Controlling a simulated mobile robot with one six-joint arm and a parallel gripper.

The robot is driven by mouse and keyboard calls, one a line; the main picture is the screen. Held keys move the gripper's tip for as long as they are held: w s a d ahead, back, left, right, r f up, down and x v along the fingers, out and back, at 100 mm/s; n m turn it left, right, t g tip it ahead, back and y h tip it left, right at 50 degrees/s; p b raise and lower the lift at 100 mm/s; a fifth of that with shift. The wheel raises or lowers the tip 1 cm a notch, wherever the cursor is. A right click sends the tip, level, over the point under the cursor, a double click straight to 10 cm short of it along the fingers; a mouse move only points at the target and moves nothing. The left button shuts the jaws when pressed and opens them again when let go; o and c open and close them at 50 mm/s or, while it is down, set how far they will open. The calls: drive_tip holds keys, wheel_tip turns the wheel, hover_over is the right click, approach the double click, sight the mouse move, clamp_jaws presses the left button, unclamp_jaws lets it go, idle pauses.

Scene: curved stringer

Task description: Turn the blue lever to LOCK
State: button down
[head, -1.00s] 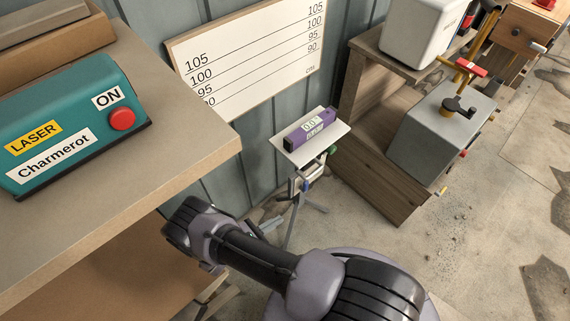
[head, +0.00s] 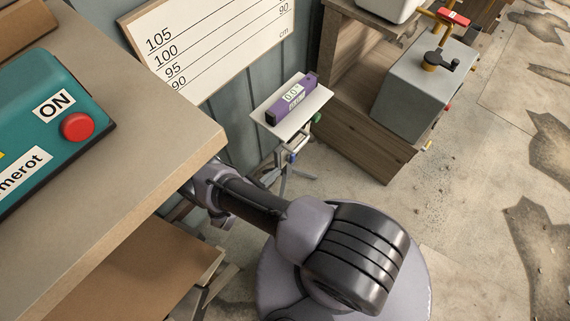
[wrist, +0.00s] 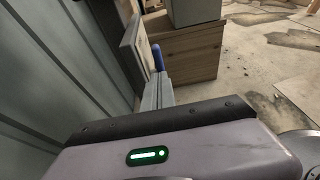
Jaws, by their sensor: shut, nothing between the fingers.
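The blue lever (head: 292,157) shows small on the stand under the tilted white plate (head: 272,119). In the wrist view the blue lever (wrist: 157,57) rises just beyond my fingertips. Any LOCK marking and the lever's exact setting cannot be read. My gripper (wrist: 160,78) is shut and empty, its grey fingers pointing at the lever's lower part. Whether they touch it I cannot tell. In the head view my gripper (head: 270,174) is small, just left of the lever and partly behind my arm.
The workbench (head: 165,165) overhangs at left, close to my wrist. A wooden cabinet (head: 375,150) stands right of the stand. Cracked floor at right is open.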

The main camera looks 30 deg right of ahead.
sight(290, 158)
drive_tip(key=x, duration=0.5)
drive_tip(key=shift+r+b, duration=0.25)
drive_tip(key=shift+b, duration=0.15)
drive_tip(key=shift+w+d+r, duration=0.1)
drive_tip(key=shift+w+d, duration=0.2)
drive_tip(key=shift+d, duration=0.4)
drive_tip(key=shift+w, duration=0.15)
